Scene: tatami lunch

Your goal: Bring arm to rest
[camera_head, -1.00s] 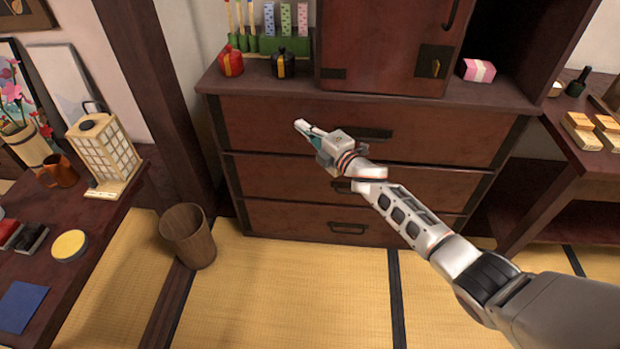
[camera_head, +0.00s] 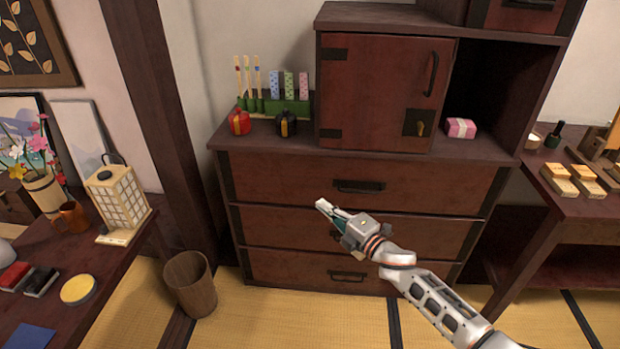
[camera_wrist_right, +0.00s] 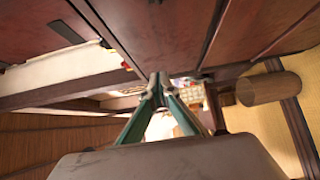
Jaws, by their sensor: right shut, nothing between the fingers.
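My right arm comes in from the lower right in the head view. Its gripper (camera_head: 324,206) is shut and empty, in front of the drawers of the dark wooden chest (camera_head: 270,180). In the right wrist view its teal-sided fingers (camera_wrist_right: 160,80) meet at the tips with nothing between them. Whether the fingers touch the chest cannot be told, but no contact shows. My left gripper is not in view.
A wastebasket (camera_head: 190,284) stands on the tatami left of the chest. A low table (camera_head: 60,290) with a paper lantern (camera_head: 120,200) is at the left. A side table (camera_head: 545,215) with wooden blocks stands at the right. Small boxes and a rack (camera_head: 288,106) sit on the chest.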

